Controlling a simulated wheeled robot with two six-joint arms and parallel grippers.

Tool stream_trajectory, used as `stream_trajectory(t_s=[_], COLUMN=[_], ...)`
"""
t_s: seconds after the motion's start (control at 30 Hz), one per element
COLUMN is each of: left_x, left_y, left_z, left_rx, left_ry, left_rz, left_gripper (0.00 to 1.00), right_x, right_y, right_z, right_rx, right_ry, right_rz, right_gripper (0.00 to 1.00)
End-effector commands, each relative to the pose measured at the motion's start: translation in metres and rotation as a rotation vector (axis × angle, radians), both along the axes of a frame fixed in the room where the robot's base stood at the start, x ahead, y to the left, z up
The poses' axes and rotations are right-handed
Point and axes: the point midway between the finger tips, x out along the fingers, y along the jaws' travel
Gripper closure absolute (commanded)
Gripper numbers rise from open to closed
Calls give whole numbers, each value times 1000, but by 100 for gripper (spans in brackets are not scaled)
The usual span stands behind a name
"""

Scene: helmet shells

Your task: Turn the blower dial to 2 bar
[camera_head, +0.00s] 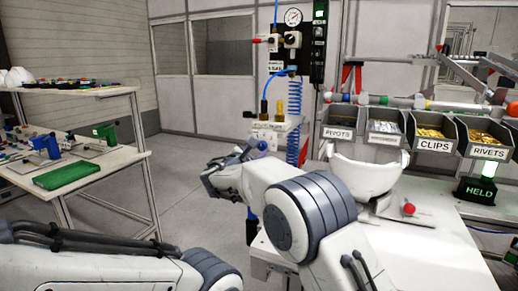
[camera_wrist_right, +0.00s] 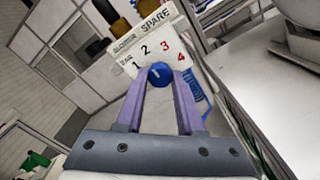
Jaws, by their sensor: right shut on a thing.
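The blower dial (camera_wrist_right: 159,75) is a round blue knob with a short white pointer mark. It sits below the white scale plate (camera_wrist_right: 140,50), which carries the numbers 1, 2, 3 and 4 and the words BLOWER and SPARE. The mark leans to the upper left, toward the 1 and 2 side; its exact reading is too small to tell. My right gripper (camera_wrist_right: 163,77) is shut on the dial, one purple finger on each side of it. In the head view my right arm reaches toward the service post (camera_head: 270,132). My left gripper is out of view.
A white helmet shell (camera_head: 365,176) rests on a stand on the right workbench. A red-knobbed lever (camera_head: 408,209) is near it. Labelled parts bins (camera_head: 433,146) stand behind, beside a green lamp box reading HELD (camera_head: 481,191). A blue coiled hose (camera_head: 293,146) hangs beside the post.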

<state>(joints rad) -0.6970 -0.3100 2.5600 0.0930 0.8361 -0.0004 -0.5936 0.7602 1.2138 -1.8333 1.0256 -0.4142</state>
Motion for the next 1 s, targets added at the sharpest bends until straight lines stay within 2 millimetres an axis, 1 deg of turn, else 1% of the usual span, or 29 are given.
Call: stream_trajectory(t_s=[0.03, 0.4, 0.43, 0.47, 0.5, 0.83, 0.93, 1.0], left_x=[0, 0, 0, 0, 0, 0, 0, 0], left_y=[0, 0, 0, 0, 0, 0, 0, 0], left_z=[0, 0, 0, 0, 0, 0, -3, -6], left_rx=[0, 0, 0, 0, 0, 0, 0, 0], left_ry=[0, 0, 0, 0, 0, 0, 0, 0], left_rz=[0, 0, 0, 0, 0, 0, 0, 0], left_gripper=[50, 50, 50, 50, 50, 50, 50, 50], right_x=[0, -1, -1, -1, 0, -1, -8, -18], right_y=[1, 1, 1, 1, 1, 1, 5, 9], right_z=[-3, -3, -3, -3, -3, -1, -2, -2], right_rx=[-5, -7, -7, -8, -7, -6, -6, -5], right_ry=[6, 8, 8, 8, 7, 4, 4, 3], right_rz=[2, 2, 2, 2, 2, 1, 3, 3], right_gripper=[100, 100, 60, 48, 34, 34, 34, 34])
